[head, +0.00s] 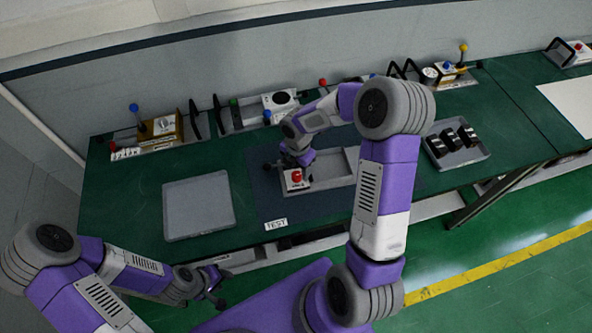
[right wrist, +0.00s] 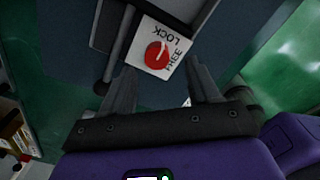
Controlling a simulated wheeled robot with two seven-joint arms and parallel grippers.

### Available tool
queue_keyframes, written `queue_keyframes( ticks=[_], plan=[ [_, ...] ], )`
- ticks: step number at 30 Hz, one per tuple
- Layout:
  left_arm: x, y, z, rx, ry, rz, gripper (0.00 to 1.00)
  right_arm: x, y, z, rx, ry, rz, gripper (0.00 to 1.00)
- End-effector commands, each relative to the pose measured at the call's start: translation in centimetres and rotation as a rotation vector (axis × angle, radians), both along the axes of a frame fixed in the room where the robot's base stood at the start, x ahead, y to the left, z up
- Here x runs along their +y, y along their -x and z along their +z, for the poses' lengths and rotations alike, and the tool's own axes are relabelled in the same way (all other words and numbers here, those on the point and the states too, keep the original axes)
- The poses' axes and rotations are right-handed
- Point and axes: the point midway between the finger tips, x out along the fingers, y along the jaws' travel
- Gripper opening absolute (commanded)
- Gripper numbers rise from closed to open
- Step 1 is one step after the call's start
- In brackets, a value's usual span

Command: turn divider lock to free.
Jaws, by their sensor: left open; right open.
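The divider lock is a red round knob (right wrist: 157,54) on a white plate (right wrist: 148,66) marked LOCK and FREE. A short pale mark on the knob appears to point toward the LOCK side, though it is small. In the head view the red knob (head: 296,176) sits at the front left of a grey tray (head: 347,163). My right gripper (right wrist: 163,74) is open, with its fingers pointing toward the knob, apart from it and holding nothing. It also shows in the head view (head: 288,165), partly hidden by its arm. My left gripper (head: 214,289) is open and empty in front of the table.
A flat grey panel (head: 198,205) lies left of the dark mat. A tray of black parts (head: 456,147) stands to the right. Boxes with coloured-knob levers (head: 157,128) line the back. A TEST label (head: 276,224) lies at the front edge.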

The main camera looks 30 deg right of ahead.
Motion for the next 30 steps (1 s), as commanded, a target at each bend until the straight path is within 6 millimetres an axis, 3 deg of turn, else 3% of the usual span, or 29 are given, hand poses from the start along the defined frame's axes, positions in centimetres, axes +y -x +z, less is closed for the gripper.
queue_keyframes(
  ticks=[6,17,28,30],
  plan=[
    [0.0,-0.1,-0.3,-0.002,0.000,0.001,0.43,0.1,0.0,-2.9,0.001,-0.002,-0.001,0.61],
    [0.0,-0.1,-0.3,-0.001,0.000,0.000,0.43,0.1,0.0,-3.5,0.000,-0.002,-0.001,0.61],
    [0.0,-0.1,-0.3,-0.001,0.000,0.000,0.43,0.1,0.0,-3.5,-0.001,-0.003,-0.002,0.06],
    [0.0,-0.1,-0.3,-0.001,0.000,0.000,0.43,0.1,0.0,-3.5,-0.001,-0.003,-0.002,0.05]
  ],
)
